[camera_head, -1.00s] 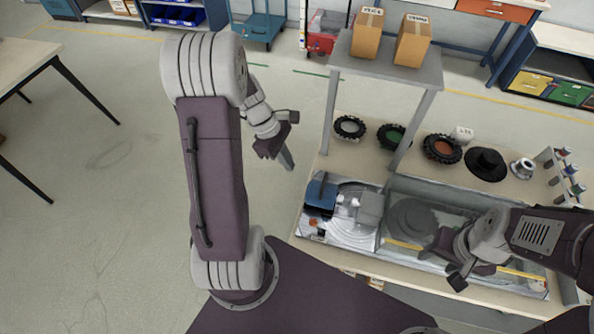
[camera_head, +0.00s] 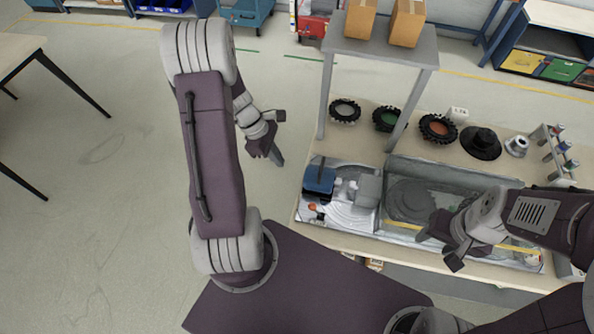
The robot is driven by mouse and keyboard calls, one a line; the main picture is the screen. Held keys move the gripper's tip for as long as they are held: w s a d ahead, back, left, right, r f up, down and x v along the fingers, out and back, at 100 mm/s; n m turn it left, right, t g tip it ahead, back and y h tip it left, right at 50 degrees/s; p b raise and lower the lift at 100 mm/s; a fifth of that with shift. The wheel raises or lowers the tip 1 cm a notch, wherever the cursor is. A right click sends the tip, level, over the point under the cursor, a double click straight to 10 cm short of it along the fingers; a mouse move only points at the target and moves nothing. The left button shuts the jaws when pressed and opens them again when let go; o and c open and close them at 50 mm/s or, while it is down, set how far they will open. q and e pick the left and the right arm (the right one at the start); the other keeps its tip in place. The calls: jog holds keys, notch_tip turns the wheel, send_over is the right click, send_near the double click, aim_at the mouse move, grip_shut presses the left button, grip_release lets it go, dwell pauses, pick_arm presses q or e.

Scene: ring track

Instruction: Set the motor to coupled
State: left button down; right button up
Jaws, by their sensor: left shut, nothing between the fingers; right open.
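A blue box (camera_head: 319,181) with a thin dark rod stands at the left end of the long tray (camera_head: 383,238) on the bench. It may be the motor; its setting is too small to read. A small orange-red spot (camera_head: 312,207) shows just below it. A grey block (camera_head: 368,190) stands to its right. My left gripper (camera_head: 279,159) is shut and empty, beyond the bench's left edge, left of and above the blue box. My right gripper (camera_head: 441,246) is open over the tray's right part, right of the round dark grey disc (camera_head: 408,199), well away from the blue box.
Several rings, one with a green centre (camera_head: 388,118), and a black hat-shaped piece (camera_head: 481,144) line the bench's back. A raised grey shelf (camera_head: 385,45) with two cardboard boxes stands behind the tray. A bottle rack (camera_head: 553,150) is at right. Open floor lies left.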

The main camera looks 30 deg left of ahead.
aim_at(306, 173)
pick_arm(q)
jog(key=w+d+f, duration=0.1)
jog(key=d+f, duration=0.4)
jog(key=shift+w+d, duration=0.2)
jog(key=shift+d, duration=0.2)
jog(key=shift+w+d, duration=0.2)
jog(key=shift+d, duration=0.5)
jog(key=shift+w+d, duration=0.15)
jog(key=shift+d, duration=0.55)
jog(key=shift+a+r, duration=0.1)
